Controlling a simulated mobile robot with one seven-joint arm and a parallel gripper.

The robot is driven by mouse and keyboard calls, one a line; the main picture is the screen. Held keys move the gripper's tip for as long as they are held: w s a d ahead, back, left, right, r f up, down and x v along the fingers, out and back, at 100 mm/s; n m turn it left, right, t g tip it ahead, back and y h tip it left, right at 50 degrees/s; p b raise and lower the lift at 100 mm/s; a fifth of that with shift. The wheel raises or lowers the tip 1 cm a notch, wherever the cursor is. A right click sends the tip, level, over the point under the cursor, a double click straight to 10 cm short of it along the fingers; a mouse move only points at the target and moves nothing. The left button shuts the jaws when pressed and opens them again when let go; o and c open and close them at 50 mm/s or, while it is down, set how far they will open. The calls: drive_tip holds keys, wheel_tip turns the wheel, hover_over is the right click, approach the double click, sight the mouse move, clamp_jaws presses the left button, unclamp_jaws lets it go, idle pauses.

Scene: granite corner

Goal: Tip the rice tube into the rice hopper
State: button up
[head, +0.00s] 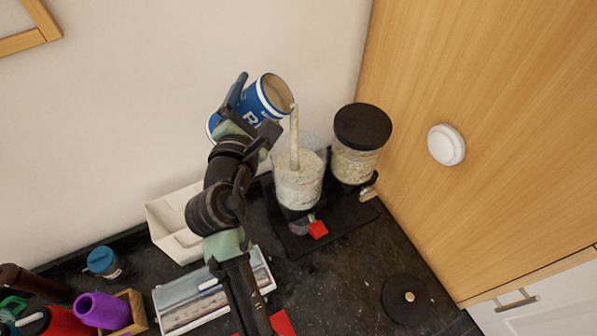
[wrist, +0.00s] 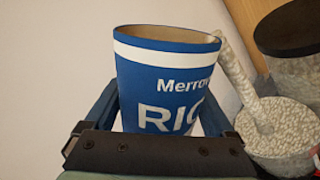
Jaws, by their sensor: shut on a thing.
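The blue rice tube (head: 256,98) is held tilted with its open mouth to the right, above the open rice hopper (head: 298,185). A pale stream of rice (head: 294,140) runs from the tube's rim down into the hopper, which holds a good amount of rice. My gripper (head: 250,112) is shut on the tube, and its two fingers clasp the tube's sides in the wrist view (wrist: 165,115). The stream (wrist: 235,68) and the hopper's rice (wrist: 275,128) also show there at the right. The tube's inside is mostly hidden.
A second hopper with a black lid (head: 362,126) stands right of the rice hopper, near the wooden panel. A black round lid (head: 406,298) lies on the dark counter. A white bin (head: 172,222), a grey-white box (head: 213,289) and several bottles are at the left.

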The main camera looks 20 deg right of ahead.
drive_tip(key=shift+r, duration=0.1)
drive_tip(key=shift+m, duration=0.4)
drive_tip(key=shift+f, duration=0.3)
drive_tip(key=shift+a+m+b, duration=0.1)
drive_tip(key=shift+m+b, duration=0.2)
drive_tip(key=shift+m, duration=0.1)
drive_tip(key=shift+f, duration=0.15)
drive_tip(key=shift+f+m, duration=0.15)
drive_tip(key=shift+m, duration=0.15)
idle(0.4)
drive_tip(key=shift+f+m+y+b, duration=0.25)
drive_tip(key=shift+m+y+b, duration=0.05)
drive_tip(key=shift+b, duration=0.1)
